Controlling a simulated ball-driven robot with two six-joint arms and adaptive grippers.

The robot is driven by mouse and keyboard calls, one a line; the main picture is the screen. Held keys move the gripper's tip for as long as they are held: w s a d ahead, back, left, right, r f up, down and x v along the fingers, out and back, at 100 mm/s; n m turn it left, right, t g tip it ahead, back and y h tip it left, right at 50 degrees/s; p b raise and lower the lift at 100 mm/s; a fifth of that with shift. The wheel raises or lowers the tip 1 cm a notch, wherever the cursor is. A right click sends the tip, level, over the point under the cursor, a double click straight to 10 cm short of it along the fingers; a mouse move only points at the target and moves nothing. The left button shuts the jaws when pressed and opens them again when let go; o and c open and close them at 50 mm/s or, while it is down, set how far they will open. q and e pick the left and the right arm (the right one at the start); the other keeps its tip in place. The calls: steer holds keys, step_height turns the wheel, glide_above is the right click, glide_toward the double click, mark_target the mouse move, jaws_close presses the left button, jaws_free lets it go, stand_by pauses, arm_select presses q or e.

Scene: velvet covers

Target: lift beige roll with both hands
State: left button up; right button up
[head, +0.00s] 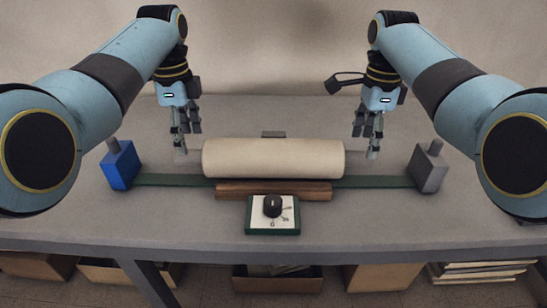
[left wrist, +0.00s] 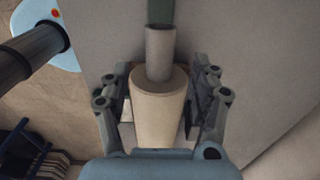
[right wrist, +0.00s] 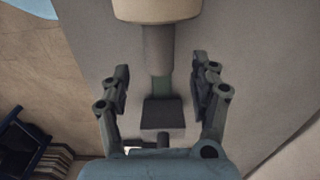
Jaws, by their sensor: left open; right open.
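The beige roll (head: 273,158) lies lengthwise across the middle of the table, with a grey end piece (head: 187,156) at its left. In the left wrist view, the roll (left wrist: 158,115) shows between the open fingers, with its grey end piece (left wrist: 160,50) beyond. In the right wrist view, the roll (right wrist: 157,9) is at the top edge, and its grey end piece (right wrist: 158,48) reaches toward the open fingers. My left gripper (head: 186,143) is open by the roll's left end. My right gripper (head: 367,144) is open just off its right end. Neither holds anything.
A blue block (head: 119,168) and a grey block (head: 428,172) stand at the ends of a green strip (head: 373,182). A brown wooden piece (head: 275,190) and a dial box (head: 272,215) sit in front of the roll. The table's outer areas are clear.

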mark_target(191, 156)
arm_select(q)
step_height(191, 156, down, 6)
steer(key=shift+f, duration=0.1)
arm_select(e)
step_height(191, 156, down, 6)
steer(key=shift+f, duration=0.1)
arm_select(q)
steer(key=c, duration=1.3)
arm_select(e)
steer(key=c, duration=1.3)
arm_select(q)
jaws_close()
arm_select(e)
jaws_close()
arm_select(q)
steer(key=shift+w, duration=0.1)
arm_select(e)
steer(key=shift+w, duration=0.1)
